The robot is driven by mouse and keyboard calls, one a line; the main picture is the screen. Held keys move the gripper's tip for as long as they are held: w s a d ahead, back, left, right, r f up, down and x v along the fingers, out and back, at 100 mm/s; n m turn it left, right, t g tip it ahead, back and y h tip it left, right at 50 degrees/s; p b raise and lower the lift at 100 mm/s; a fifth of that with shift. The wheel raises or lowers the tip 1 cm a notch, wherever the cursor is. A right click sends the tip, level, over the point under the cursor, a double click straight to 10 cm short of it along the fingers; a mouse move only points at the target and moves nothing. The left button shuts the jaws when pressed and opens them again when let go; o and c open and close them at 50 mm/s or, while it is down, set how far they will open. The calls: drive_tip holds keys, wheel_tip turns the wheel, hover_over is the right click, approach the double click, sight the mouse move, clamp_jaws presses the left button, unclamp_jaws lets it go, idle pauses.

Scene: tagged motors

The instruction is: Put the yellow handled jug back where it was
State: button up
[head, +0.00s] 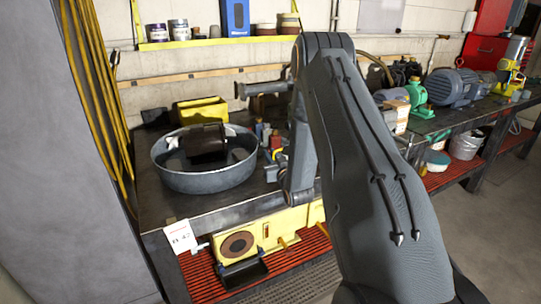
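I cannot make out a yellow handled jug for certain. A yellow item with a grey cylindrical top (513,60) stands at the far right end of the bench, but it is too small to name. Small yellow, red and blue parts (275,148) show beside my arm, partly hidden by it. My arm rises from the lower right, bends at the top and comes down over the near bench. My gripper's fingers are not visible, so I cannot see whether they hold anything.
A round grey basin (205,182) holding a dark cylinder (204,143) sits on the near bench (160,205). A yellow bin (201,110) stands behind it. A blue motor (452,86) and a green pump (416,93) stand on the right bench. Tins line a yellow shelf (215,42).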

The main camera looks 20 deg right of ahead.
drive_tip(key=shift+o, duration=1.2)
drive_tip(key=shift+r, duration=0.15)
drive_tip(key=s+b, duration=0.1)
drive_tip(key=s, duration=0.2)
drive_tip(key=s+b, duration=0.1)
drive_tip(key=s, duration=0.3)
drive_tip(key=s+a+b, duration=0.1)
drive_tip(key=s, duration=0.3)
drive_tip(key=shift+s, duration=0.25)
drive_tip(key=shift+s+a, duration=0.1)
drive_tip(key=shift+a, duration=0.1)
drive_tip(key=shift+a+g, duration=0.3)
drive_tip(key=a+g, duration=0.4)
drive_tip(key=shift+a+n+y, duration=0.15)
drive_tip(key=shift+n+y, duration=0.15)
drive_tip(key=shift+n, duration=0.1)
drive_tip(key=s+a+r+g, duration=0.1)
drive_tip(key=s+a+g, duration=0.3)
drive_tip(key=s, duration=0.4)
drive_tip(key=s+a+r+g, duration=0.1)
drive_tip(key=s+a+g, duration=0.3)
drive_tip(key=s, duration=0.5)
drive_tip(key=s+a+r+g+y, duration=0.1)
drive_tip(key=s+a+g, duration=0.2)
drive_tip(key=s+a, duration=0.2)
drive_tip(key=s, duration=0.3)
drive_tip(key=shift+s+a+g, duration=0.25)
drive_tip(key=shift+a+g, duration=0.05)
drive_tip(key=shift+g, duration=0.1)
